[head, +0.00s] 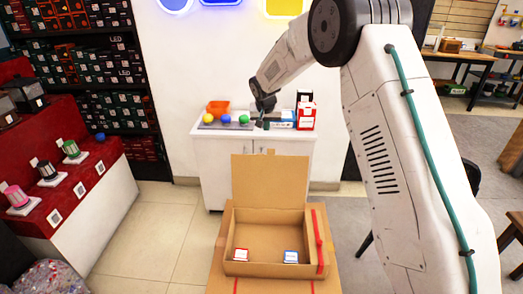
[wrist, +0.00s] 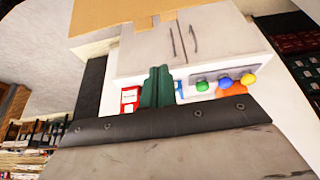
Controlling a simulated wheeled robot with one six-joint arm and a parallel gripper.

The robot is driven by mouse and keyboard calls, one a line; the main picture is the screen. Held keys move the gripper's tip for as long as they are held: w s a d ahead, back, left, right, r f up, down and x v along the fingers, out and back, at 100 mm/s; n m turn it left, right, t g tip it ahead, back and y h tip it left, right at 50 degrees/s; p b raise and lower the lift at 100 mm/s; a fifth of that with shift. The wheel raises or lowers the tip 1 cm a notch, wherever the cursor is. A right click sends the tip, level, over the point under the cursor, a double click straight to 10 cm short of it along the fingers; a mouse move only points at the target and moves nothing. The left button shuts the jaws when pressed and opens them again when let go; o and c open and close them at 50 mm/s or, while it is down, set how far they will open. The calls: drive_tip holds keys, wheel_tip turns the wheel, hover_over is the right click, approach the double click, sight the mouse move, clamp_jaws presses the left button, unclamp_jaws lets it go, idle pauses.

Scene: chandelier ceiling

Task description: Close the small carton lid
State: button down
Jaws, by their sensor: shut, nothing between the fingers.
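An open cardboard carton (head: 248,270) stands in front of me in the head view. Its lid (head: 270,181) stands upright at the far side. My gripper (head: 265,122) is above and beyond the lid, in front of the white cabinet, apart from the carton. In the wrist view my gripper's green fingers (wrist: 157,88) are together with nothing between them. A tan cardboard surface, likely the lid (wrist: 130,14), shows at the top of the wrist view.
A white cabinet (head: 210,158) behind the carton bears an orange bin (head: 218,107), coloured balls and a red-and-white box (head: 306,116). A red display stand (head: 90,185) is at the left. Tiled floor (head: 150,235) lies clear left of the carton.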

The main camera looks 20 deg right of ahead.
drive_tip(key=w+a+x, duration=0.1)
drive_tip(key=a+x, duration=0.1)
drive_tip(key=x, duration=1.5)
drive_tip(key=s, duration=0.1)
drive_tip(key=s+r, duration=0.1)
drive_tip(key=s+a, duration=0.1)
drive_tip(key=s, duration=0.1)
drive_tip(key=shift+r, duration=0.4)
drive_tip(key=shift+a, duration=0.1)
